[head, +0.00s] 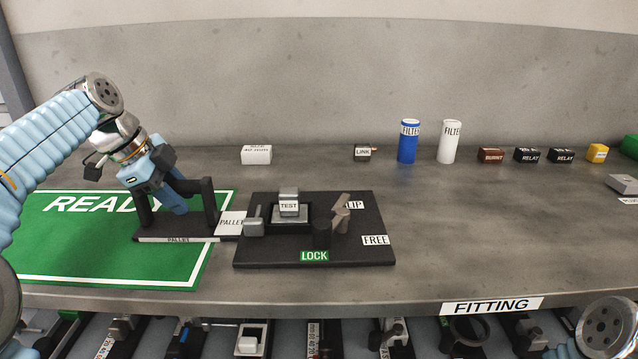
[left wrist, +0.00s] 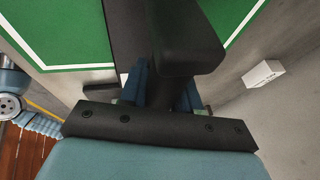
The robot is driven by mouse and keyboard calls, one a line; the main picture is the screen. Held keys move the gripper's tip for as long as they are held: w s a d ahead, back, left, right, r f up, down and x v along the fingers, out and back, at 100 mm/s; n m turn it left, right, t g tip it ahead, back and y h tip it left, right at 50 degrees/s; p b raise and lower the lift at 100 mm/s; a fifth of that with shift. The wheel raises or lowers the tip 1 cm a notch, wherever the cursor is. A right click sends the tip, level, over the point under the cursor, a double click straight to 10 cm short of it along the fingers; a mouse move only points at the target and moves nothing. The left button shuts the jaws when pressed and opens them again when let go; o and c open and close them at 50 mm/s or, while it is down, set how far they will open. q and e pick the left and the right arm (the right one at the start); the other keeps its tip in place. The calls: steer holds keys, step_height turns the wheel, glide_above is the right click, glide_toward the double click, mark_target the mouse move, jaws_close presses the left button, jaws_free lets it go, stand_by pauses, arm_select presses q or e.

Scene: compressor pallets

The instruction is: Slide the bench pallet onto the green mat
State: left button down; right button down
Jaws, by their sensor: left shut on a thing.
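The black bench pallet (head: 190,228) has an upright handle frame and a white PALLET label along its front edge. It lies mostly over the right part of the green READY mat (head: 60,255), and its right end reaches past the mat's right edge. My left gripper (head: 172,192) is shut on the pallet's handle from above. In the left wrist view the dark handle (left wrist: 185,40) sits between the fingers, with the green mat (left wrist: 60,30) beyond. The fingertips are partly hidden by the handle. My right gripper is not in view.
A black fixture board (head: 275,252) with TEST block, lever and LOCK, FREE labels stands right of the pallet. A white PALLET plate (head: 231,223) lies between them. Blue (head: 407,142) and white (head: 449,142) filters and small boxes stand behind. The mat's left part is clear.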

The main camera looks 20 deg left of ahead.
arm_select(q)
steer(key=shift+a+f, duration=0.15)
steer(key=shift+f, duration=0.1)
steer(key=c, duration=0.8)
jaws_free()
steer(key=shift+o, duration=0.3)
steer(key=shift+r, duration=0.1)
steer(key=shift+r, duration=0.15)
